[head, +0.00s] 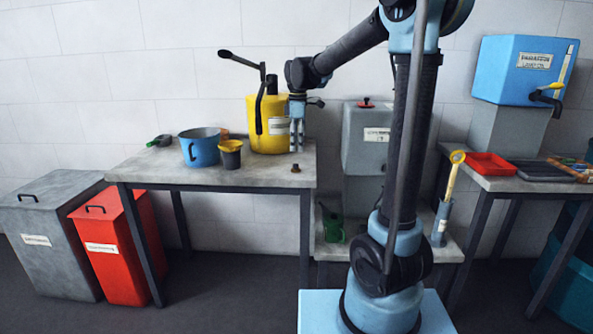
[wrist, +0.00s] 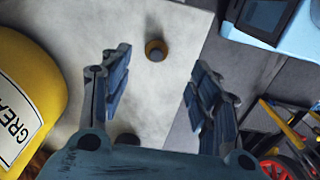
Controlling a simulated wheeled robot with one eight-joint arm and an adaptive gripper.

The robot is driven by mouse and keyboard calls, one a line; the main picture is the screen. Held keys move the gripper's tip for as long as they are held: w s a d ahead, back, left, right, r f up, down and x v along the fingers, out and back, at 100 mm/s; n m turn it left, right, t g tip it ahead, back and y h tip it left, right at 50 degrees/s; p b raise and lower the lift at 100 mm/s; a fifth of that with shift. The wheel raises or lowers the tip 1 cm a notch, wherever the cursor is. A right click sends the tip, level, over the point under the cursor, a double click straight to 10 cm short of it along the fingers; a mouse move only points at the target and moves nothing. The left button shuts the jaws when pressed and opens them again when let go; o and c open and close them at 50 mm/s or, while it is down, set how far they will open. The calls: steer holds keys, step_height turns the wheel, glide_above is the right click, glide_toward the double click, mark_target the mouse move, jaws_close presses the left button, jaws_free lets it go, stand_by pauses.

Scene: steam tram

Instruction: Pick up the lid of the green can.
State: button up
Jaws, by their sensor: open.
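A small dark cap-like piece with a brown rim (head: 295,168) stands on the left table near its front right edge; it may be the lid, but I cannot be sure. It also shows in the wrist view (wrist: 156,50), ahead of the fingertips and between their lines. A green can (head: 333,227) stands on the low shelf right of the table; its top is too small to make out. My gripper (head: 297,147) points down above the table, beside the yellow drum. Its fingers (wrist: 157,75) are spread apart with nothing between them.
The yellow drum (head: 268,138) with a lever pump stands close left of my gripper. A blue pot (head: 200,150) and a dark cup with a yellow rim (head: 230,158) are further left. The grey tabletop (head: 250,178) is clear at the front.

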mark_target(296, 163)
step_height(296, 163, down, 4)
steer(key=shift+r, duration=0.15)
steer(key=shift+w+a+f, duration=0.1)
steer(key=shift+a+f, duration=0.05)
steer(key=shift+f, duration=0.75)
steer(key=shift+w+a+f, duration=0.1)
steer(key=shift+f, duration=0.8)
steer(key=shift+w+a+f, duration=0.1)
steer(key=shift+a+f, duration=0.05)
steer(key=shift+f, duration=0.75)
steer(key=c, duration=0.8)
